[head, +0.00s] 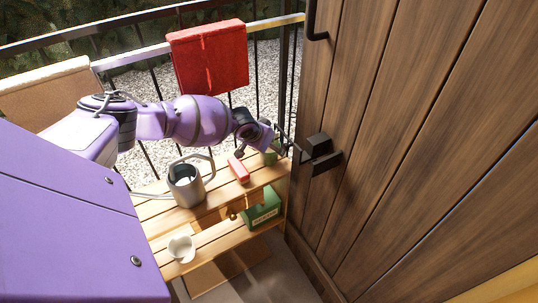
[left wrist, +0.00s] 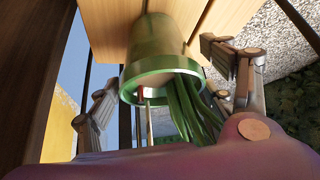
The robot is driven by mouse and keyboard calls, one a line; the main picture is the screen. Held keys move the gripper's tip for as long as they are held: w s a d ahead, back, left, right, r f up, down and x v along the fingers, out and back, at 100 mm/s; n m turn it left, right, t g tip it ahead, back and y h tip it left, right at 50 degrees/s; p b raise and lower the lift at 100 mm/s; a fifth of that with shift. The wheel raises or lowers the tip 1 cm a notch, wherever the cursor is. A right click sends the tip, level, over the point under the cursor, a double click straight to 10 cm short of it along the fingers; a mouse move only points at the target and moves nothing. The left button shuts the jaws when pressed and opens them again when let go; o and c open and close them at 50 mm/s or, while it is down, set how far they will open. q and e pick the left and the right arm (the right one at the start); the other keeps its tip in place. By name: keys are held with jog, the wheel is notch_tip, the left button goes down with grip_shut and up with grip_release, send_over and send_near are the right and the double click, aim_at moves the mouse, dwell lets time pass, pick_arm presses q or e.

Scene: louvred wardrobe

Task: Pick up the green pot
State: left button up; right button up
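The green pot (head: 271,156) stands at the far right end of the wooden shelf's upper level in the head view, partly hidden by my left gripper. In the left wrist view the green pot (left wrist: 158,42) shows large, its rim towards the camera, with long green leaves (left wrist: 192,108) coming out of it. My left gripper (head: 277,143) is at the pot. Its fingers are spread, one on each side of the pot in the left wrist view, with visible gaps; I see no grip. My right gripper is not in view.
A metal watering can (head: 186,189) and a small red object (head: 238,170) stand on the shelf. A white pot (head: 181,248) and a green box (head: 262,210) are lower. The wooden door (head: 400,130) with its dark latch (head: 319,152) is close right of my gripper. A railing with a red cloth (head: 209,58) stands behind.

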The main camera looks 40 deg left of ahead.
pick_arm(q)
jog(key=c, duration=1.3)
jog(key=shift+o, duration=0.2)
jog(key=shift+r, duration=0.1)
